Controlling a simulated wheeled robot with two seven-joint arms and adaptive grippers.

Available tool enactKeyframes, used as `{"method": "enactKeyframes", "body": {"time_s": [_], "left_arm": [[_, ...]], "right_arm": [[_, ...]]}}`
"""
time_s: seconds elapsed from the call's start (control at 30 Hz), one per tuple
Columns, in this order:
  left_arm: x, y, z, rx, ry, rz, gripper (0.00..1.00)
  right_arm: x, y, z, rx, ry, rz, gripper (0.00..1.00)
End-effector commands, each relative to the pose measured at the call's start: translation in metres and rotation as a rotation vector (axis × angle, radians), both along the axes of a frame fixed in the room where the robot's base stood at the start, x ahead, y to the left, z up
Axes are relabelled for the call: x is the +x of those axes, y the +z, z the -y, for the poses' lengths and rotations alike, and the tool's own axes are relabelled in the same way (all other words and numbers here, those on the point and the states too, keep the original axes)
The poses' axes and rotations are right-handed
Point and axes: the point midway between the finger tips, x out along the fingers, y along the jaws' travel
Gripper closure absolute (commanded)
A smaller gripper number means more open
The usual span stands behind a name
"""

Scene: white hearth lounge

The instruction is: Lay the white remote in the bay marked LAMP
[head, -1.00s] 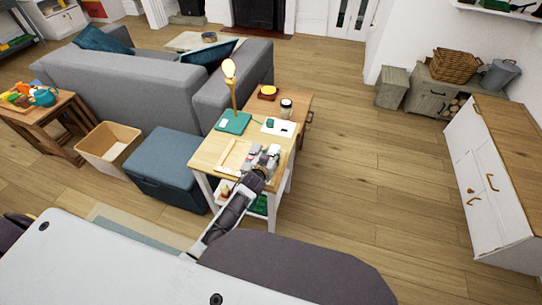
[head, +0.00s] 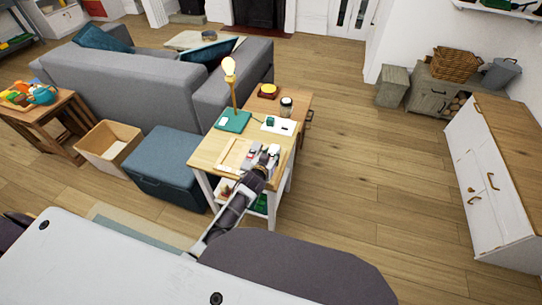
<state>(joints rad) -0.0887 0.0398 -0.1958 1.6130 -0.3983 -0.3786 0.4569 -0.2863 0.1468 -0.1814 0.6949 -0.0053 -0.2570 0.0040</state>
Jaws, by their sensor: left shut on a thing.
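My left gripper (head: 263,156) is over the near right part of a small light-wood table (head: 205,153). It is shut on a small pale thing that looks like the white remote, mostly hidden by the fingers. A light wooden frame or tray (head: 234,155) lies on the tabletop just left of the gripper. Any bay label, including LAMP, is too small to read. A lamp (head: 230,68) with a lit bulb and green base stands behind on the same table. My right gripper is not in view.
A white panel (head: 280,126) with a small green thing lies behind the gripper. A dark-lidded jar (head: 286,106) and a yellow item on a red base (head: 268,91) stand farther back. A blue ottoman (head: 165,165) is left of the table. The floor at right is clear.

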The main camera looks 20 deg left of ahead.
Motion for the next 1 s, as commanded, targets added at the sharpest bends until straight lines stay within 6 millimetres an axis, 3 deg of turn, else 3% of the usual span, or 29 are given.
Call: {"method": "enactKeyframes", "body": {"time_s": [1.0], "left_arm": [[-0.004, -0.021, 0.000, 0.000, 0.001, -0.018, 0.89]], "right_arm": [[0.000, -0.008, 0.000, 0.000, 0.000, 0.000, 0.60]]}}
